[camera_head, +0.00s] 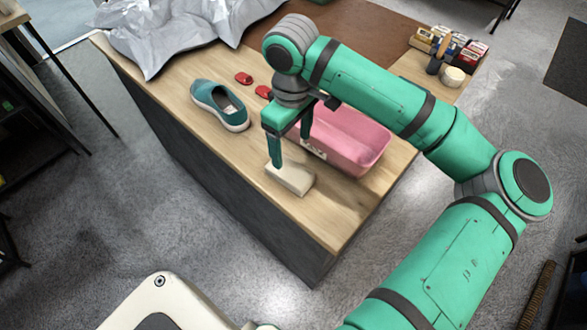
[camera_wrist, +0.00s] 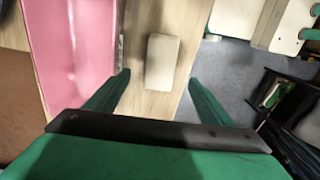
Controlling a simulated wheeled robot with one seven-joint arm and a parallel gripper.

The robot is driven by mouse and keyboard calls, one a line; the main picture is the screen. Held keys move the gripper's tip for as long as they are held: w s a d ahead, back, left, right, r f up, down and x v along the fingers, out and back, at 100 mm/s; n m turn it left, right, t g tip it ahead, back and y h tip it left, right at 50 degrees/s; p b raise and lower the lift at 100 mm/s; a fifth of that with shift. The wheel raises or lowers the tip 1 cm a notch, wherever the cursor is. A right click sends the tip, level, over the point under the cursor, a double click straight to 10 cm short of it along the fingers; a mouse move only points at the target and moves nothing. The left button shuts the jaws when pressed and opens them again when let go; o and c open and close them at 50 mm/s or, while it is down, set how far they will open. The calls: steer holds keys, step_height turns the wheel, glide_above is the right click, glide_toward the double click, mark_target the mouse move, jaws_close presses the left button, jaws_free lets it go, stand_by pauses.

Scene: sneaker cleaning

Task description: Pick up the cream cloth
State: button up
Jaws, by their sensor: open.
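The cream cloth (camera_head: 290,178) is a small folded block lying on the wooden table near its front edge. In the wrist view the cream cloth (camera_wrist: 162,61) lies ahead of my gripper, between the lines of the two fingers. My gripper (camera_head: 291,150) is above the cloth, with one finger low over its far left side in the head view. In the wrist view my gripper (camera_wrist: 158,82) has its fingers spread wide with nothing between the tips. Whether a finger touches the cloth is unclear.
A pink tub (camera_head: 350,140) stands right beside the cloth, close to my gripper. A teal sneaker (camera_head: 220,104) and small red items (camera_head: 244,78) lie to the left. A grey crumpled sheet (camera_head: 165,35) covers the back left. Boxes and brushes (camera_head: 448,55) stand at the back right.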

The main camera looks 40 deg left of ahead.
glide_above(290, 170)
steer(key=f, duration=0.5)
steer(key=shift+w+d+f, duration=0.1)
steer(key=shift+d+f, duration=0.1)
steer(key=shift+f, duration=0.05)
steer(key=shift+s+a+f, duration=0.1)
steer(key=shift+f, duration=1.2)
steer(key=shift+s+a+f, duration=0.1)
steer(key=shift+f, duration=1.15)
steer(key=c, duration=1.1)
